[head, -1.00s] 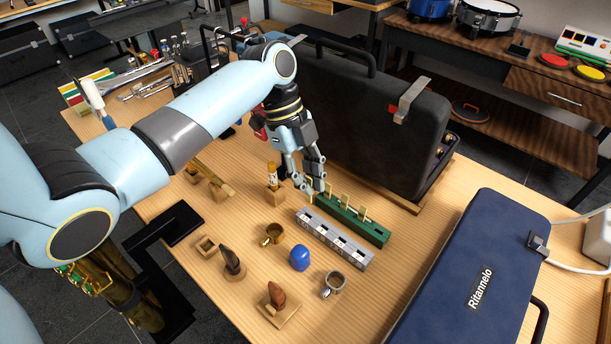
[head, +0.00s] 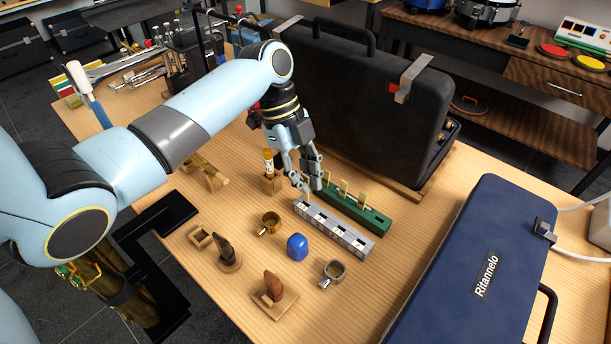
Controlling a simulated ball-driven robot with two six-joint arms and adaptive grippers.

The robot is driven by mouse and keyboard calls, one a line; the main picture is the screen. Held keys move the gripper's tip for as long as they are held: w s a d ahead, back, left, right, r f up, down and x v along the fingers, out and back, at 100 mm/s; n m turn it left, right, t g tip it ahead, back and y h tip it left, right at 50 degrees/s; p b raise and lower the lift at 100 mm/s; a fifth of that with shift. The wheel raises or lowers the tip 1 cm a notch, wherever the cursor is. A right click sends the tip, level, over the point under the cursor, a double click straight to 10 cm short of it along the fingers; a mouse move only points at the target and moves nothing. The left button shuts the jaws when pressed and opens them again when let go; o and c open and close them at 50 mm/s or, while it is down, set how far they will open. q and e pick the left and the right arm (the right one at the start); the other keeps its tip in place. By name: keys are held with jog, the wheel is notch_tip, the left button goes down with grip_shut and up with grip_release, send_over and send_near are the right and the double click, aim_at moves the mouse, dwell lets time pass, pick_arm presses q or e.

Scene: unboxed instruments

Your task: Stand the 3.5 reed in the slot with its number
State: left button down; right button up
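The green rack (head: 372,222) stands on the table with thin tan reeds upright in it, one of them (head: 361,200) near its middle. The grey slotted block (head: 347,240) lies alongside, nearer the front, with small white number labels too small to read. My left gripper (head: 309,188) points down at the far-left ends of the rack and block. A thin tan piece, perhaps a reed, shows at its fingertips; whether they grip it is unclear. I cannot tell which reed is the 3.5. My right gripper is not in view.
A blue mouthpiece cap (head: 297,247), a brass ring (head: 270,223), a silver ring (head: 333,272) and dark pieces on wooden stands (head: 275,290) lie in front. The black case (head: 365,110) rises behind the rack. A blue case (head: 450,270) lies at right.

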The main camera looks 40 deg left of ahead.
aim_at(305, 199)
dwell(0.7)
pick_arm(q)
jog(key=shift+f, duration=0.65)
dwell(0.8)
jog(key=shift+p, duration=0.3)
jog(key=shift+f+b, duration=0.8)
jog(key=shift+f, duration=0.5)
dwell(0.9)
dwell(0.4)
jog(key=c, duration=1.4)
grip_release()
jog(key=v, duration=1.2)
